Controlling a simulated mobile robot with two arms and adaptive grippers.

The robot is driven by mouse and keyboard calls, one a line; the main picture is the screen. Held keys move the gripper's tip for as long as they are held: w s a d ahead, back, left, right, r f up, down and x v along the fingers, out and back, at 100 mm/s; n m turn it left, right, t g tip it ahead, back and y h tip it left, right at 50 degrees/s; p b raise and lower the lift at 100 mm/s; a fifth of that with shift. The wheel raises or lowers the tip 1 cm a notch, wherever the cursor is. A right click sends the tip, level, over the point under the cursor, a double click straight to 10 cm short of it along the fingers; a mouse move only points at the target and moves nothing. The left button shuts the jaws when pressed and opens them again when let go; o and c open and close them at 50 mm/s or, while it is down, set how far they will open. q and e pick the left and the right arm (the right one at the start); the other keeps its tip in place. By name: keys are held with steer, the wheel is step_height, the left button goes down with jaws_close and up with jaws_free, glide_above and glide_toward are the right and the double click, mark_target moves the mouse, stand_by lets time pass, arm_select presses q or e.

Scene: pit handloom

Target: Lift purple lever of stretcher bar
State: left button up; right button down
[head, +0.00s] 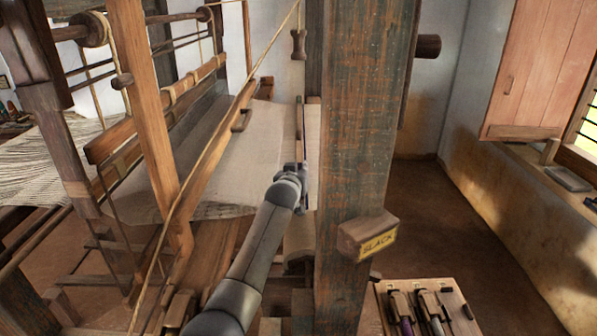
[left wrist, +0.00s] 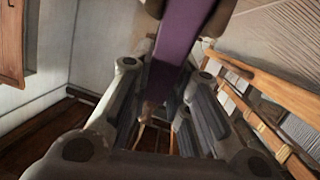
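The purple lever (left wrist: 182,42) shows large in the left wrist view, coming down from the top into the space between my left gripper's fingers. In the head view it is only a thin purple edge beside the thick post, mostly hidden. My left gripper (left wrist: 160,88) has one finger on each side of the lever's lower part; whether the pads press on it I cannot tell. In the head view my left gripper (head: 303,172) is at the upright wooden parts just left of the post. The stretcher bar cannot be made out clearly. My right gripper is not in view.
A thick weathered post (head: 362,130) stands close right of my left gripper, with a small wooden box labelled BLACK (head: 368,235) on it. Pale cloth (head: 225,150) and loom beams lie left. A wooden tray (head: 455,290) with tools is at lower right. Floor beyond is clear.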

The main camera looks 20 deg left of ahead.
arm_select(q)
steer(key=o, duration=0.4)
steer(key=shift+v, duration=6.05)
